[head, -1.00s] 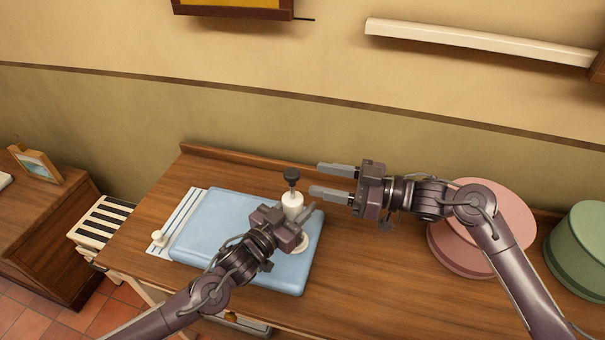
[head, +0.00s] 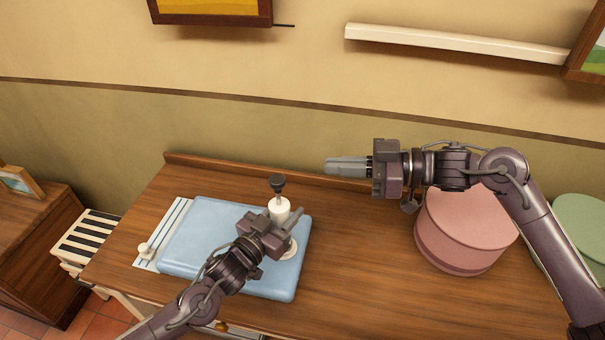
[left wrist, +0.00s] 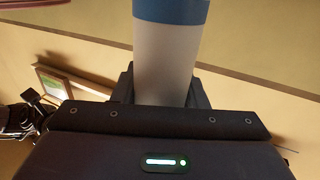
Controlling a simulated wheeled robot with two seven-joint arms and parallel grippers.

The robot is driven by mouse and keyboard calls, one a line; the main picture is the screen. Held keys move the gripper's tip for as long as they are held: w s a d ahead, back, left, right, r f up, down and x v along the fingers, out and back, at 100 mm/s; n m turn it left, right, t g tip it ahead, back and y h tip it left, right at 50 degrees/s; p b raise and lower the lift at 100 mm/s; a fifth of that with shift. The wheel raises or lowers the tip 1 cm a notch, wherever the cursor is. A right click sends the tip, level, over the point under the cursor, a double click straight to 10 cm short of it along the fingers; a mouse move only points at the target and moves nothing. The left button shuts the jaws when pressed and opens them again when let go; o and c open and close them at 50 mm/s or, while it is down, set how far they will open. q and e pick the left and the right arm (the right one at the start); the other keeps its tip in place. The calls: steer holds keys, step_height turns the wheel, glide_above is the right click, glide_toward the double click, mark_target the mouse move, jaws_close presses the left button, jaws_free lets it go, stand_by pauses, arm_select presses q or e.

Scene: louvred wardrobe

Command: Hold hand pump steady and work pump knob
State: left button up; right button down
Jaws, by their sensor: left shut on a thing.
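The hand pump (head: 279,207) has a white cylindrical body and stands over the blue slab on the wooden top. Its black pump knob (head: 277,181) stands up on a thin dark stem. My left gripper (head: 284,222) is shut on the pump body, which its fingers partly hide. In the left wrist view the white pump body (left wrist: 164,62) with a blue band stands between the fingers. My right gripper (head: 346,166) is to the right of the knob and apart from it. Its fingers lie together, empty, pointing left.
The blue slab (head: 195,235) lies on the wooden top (head: 350,270). A pink round box (head: 465,225) and a green one (head: 585,225) stand at the right, the pink one close under my right arm. The wall runs behind. The front middle of the top is clear.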

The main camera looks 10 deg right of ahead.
step_height(320, 180, up, 3)
steer(key=h, duration=0.1)
glide_above(277, 185)
steer(key=w+d, duration=0.1)
steer(key=d, duration=0.2)
step_height(277, 185, down, 2)
step_height(277, 185, down, 4)
steer(key=shift+a+f, duration=0.1)
steer(key=shift+a, duration=0.05)
steer(key=shift+f, duration=2.3)
